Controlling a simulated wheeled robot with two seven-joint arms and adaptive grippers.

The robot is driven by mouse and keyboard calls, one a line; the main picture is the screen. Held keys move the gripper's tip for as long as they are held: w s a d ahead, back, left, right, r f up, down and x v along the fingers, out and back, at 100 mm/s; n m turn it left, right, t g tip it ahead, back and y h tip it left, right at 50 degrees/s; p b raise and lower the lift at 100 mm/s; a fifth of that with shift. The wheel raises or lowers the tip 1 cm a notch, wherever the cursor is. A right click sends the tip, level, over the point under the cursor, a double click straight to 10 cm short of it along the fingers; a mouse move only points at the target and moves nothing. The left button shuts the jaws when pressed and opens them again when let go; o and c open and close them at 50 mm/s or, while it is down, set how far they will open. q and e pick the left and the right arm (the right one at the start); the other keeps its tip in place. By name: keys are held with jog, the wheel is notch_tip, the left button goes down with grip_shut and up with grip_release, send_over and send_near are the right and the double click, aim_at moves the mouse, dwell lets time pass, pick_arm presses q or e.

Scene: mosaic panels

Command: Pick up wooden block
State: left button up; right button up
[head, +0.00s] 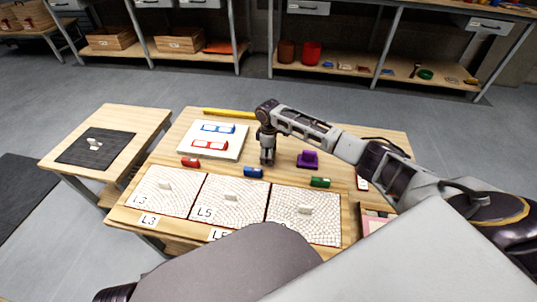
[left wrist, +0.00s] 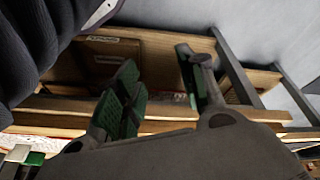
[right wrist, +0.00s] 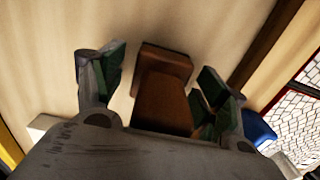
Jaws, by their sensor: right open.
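A brown wooden block (right wrist: 165,92) lies on the table between the two fingers of my right gripper (right wrist: 160,75) in the right wrist view. Those fingers are apart, one on each side of it, with a gap to the block. In the head view my right gripper (head: 267,160) points down over the middle of the table, behind the blue block (head: 253,172); I cannot make out the wooden block there. My left gripper (left wrist: 160,85) shows only in the left wrist view, its fingers apart with nothing held, near the edge of wooden furniture.
Red (head: 190,162) and green (head: 320,182) blocks lie behind the mosaic panels (head: 180,202). A side table (head: 137,118) carries a dark mat.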

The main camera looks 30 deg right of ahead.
pick_arm(q)
jog(key=shift+f, duration=0.1)
pick_arm(e)
jog(key=shift+c, duration=0.2)
jog(key=c, duration=1.1)
pick_arm(q)
jog(key=shift+a, duration=0.1)
pick_arm(e)
jog(key=shift+o, duration=0.2)
jog(key=shift+r, duration=0.5)
notch_tip(320, 180, up, 8)
jog(key=p, duration=0.3)
jog(key=shift+f, duration=0.15)
pick_arm(q)
jog(key=shift+g+y, duration=0.3)
jog(key=shift+g, duration=0.3)
jog(key=shift+s+a+f, duration=0.1)
jog(key=shift+a+f, duration=0.1)
jog(key=shift+f, duration=0.95)
jog(key=shift+s+a+f, duration=0.1)
jog(key=shift+a+f, duration=0.1)
jog(key=shift+f, duration=0.95)
pick_arm(e)
jog(key=shift+r, duration=0.7)
